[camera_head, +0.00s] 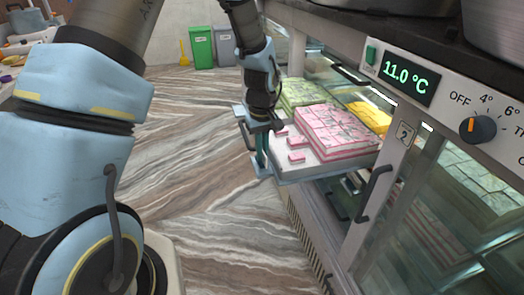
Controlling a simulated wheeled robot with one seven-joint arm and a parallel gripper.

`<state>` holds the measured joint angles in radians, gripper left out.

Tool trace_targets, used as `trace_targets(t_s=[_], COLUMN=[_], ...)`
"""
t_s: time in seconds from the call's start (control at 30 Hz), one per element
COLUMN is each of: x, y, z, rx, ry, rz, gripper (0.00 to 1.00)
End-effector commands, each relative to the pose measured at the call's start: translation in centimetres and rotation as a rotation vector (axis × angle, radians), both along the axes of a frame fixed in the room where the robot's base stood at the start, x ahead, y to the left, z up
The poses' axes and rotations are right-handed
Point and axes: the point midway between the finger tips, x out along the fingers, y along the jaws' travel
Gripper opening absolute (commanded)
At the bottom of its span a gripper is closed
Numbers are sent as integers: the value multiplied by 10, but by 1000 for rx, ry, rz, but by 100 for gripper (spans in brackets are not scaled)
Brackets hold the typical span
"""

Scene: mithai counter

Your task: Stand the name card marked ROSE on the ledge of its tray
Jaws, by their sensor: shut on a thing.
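My gripper (262,165) points down at the left end of a pale tray (322,166) that sticks out of the counter. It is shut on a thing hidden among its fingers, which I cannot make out. The tray bears a large block of pink-topped sweets (335,128) and a few loose pink pieces (297,157) near its left end. The fingers are close to the tray's left edge, where the ledge is not clear to see. No card lettering reading ROSE shows.
Green sweets (302,94) and yellow sweets (370,115) lie behind the pink ones. The glass-fronted counter with a display reading 11.0 °C (408,79) and a dark handle (375,192) stands at right. Green (202,48) and grey (224,45) bins stand far back. The marbled floor at left is clear.

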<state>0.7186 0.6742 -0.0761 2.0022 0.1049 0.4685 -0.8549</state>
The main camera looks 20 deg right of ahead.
Motion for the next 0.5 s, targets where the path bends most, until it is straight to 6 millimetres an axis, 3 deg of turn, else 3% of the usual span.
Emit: trace_targets(t_s=[0.07, 0.1, 0.4, 0.5], x=[0, 0, 0, 0], y=[0, 0, 0, 0], z=[0, 0, 0, 0], rx=[0, 0, 0, 0], ry=[0, 0, 0, 0], rz=[0, 0, 0, 0], gripper=[0, 9, 42, 42])
